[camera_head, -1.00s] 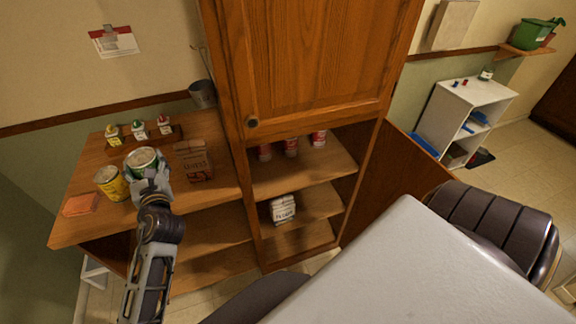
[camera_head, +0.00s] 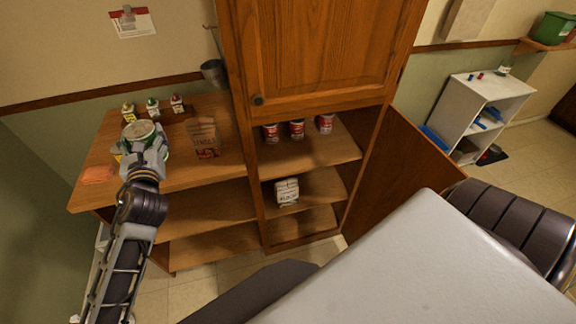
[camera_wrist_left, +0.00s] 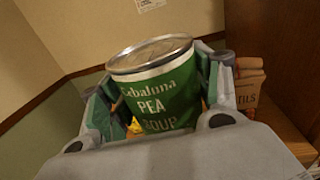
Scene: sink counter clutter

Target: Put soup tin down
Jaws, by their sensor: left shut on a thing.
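The soup tin (camera_wrist_left: 158,92) is green with a white band and the words "PEA SOUP", and fills the middle of the left wrist view. In the head view the tin's lid (camera_head: 139,130) shows above my left gripper (camera_head: 146,146), over the wooden counter (camera_head: 222,172). My left gripper is shut on the tin, one finger on each side. The tin looks roughly upright. I cannot tell whether its base touches the counter; the gripper hides it. My right gripper is not in view.
A paper packet (camera_head: 204,140) stands right of the tin. Several small bottles (camera_head: 152,107) stand behind it. A yellow tin (camera_head: 117,153) is mostly hidden at its left, near an orange sponge (camera_head: 98,174). Red tins (camera_head: 297,129) stand in the open cupboard.

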